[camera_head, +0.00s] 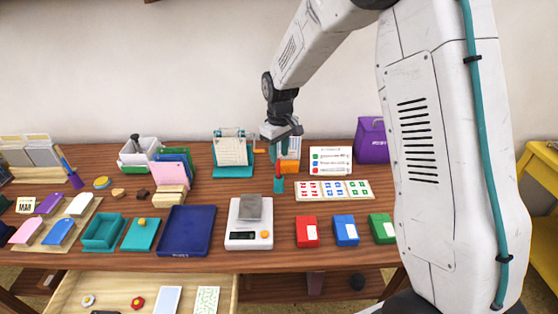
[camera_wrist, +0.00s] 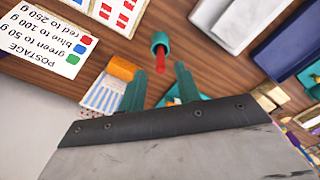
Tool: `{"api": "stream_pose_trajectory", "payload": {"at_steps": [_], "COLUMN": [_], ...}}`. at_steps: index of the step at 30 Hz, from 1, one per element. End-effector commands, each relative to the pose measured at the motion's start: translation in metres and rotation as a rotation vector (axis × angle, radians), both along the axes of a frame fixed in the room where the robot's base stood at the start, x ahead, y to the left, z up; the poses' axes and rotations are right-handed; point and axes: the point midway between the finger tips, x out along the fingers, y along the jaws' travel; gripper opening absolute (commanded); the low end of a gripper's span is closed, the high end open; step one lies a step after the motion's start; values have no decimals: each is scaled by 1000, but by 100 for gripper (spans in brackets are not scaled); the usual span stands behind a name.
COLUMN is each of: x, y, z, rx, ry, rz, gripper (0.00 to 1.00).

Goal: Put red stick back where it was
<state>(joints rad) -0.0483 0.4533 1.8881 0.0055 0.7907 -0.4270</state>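A thin red stick (camera_head: 278,168) stands on the wooden table in the head view, with a teal part (camera_head: 278,185) at its lower end. My gripper (camera_wrist: 159,75) is open. Its two teal fingers are apart on either side of the stick's line, and neither visibly touches it. In the head view my gripper (camera_head: 285,131) is above the stick; its fingers are hard to tell there.
An orange block (camera_head: 290,166) and a box are close behind the stick. A scale (camera_head: 249,234) and red (camera_head: 307,231), blue (camera_head: 345,230) and green (camera_head: 382,228) pads are in front.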

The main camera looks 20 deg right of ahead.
Motion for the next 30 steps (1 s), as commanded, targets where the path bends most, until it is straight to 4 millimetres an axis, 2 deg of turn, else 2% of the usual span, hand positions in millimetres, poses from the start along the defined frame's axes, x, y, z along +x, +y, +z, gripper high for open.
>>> {"api": "stream_pose_trajectory", "payload": {"at_steps": [3,9,13,20,23,25,29,30], "x": [0,0,-1,-4,-17,-36,-90,-109], "y": [0,0,0,-1,-3,-5,-12,-13], "z": [29,64,77,85,100,118,157,167], "rx": [0,0,0,0,0,1,3,3], "ry": [-4,-2,-1,-1,-9,-16,-33,-39], "rz": [0,0,0,-3,-21,-46,-113,-136], "gripper": [33,33,33,33,33,33,33,33]}}
